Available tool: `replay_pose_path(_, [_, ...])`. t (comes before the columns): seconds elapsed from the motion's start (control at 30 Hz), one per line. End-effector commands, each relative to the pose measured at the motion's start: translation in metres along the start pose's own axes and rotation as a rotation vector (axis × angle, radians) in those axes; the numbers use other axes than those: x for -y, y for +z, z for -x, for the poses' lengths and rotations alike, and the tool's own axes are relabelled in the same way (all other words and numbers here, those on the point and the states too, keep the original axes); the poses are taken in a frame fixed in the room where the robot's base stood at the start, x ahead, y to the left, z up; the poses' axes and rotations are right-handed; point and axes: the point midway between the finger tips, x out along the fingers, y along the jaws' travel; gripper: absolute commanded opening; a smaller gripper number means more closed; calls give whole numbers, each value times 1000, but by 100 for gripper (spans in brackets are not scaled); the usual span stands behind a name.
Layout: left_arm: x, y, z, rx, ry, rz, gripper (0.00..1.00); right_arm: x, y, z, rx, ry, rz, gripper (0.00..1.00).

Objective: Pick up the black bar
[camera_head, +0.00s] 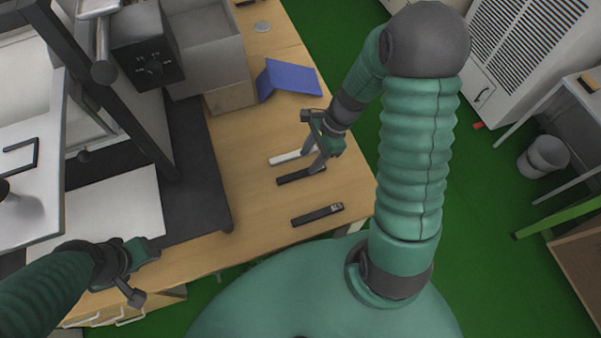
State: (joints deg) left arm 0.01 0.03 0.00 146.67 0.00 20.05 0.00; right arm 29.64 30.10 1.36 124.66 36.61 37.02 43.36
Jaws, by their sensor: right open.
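Two dark bars lie on the wooden table. One black bar (294,176) lies just under and left of my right gripper (312,162), beside a white bar (285,158). The other black bar (317,215), with a small light mark near its right end, lies nearer the table's front edge. My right gripper is open. One finger is over the right end of the upper black bar and hides part of it; whether it touches cannot be told. My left gripper (144,272) is at the lower left, over the table's front edge, away from the bars, with its fingers apart.
A blue angled object (289,78) and a grey box (208,45) stand farther back on the table (255,200). A machine with a black frame (190,170) fills the left. A grey bin (543,156) stands on the green floor at right. Table around the lower bar is clear.

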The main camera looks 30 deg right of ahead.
Motion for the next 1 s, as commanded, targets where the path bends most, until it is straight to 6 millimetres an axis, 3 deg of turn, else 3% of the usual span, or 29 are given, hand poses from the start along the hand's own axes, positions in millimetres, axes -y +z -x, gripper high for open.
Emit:
replay_pose_path(0.23, [0, 2, -10, 0, 0, 0, 36, -4, 0, -44, 2, 5, 0, 45])
replay_pose_path(0.5, [0, 2, -10, 0, 0, 0, 36, -4, 1, -50, 0, 2, 1, 45])
replay_pose_path(0.87, [0, 2, -10, 0, 0, 0, 36, -4, 1, -49, 0, 2, 1, 0])
replay_pose_path(1.0, [0, 2, -10, 0, 0, 0, 36, -4, 1, -49, 0, 1, 1, 0])
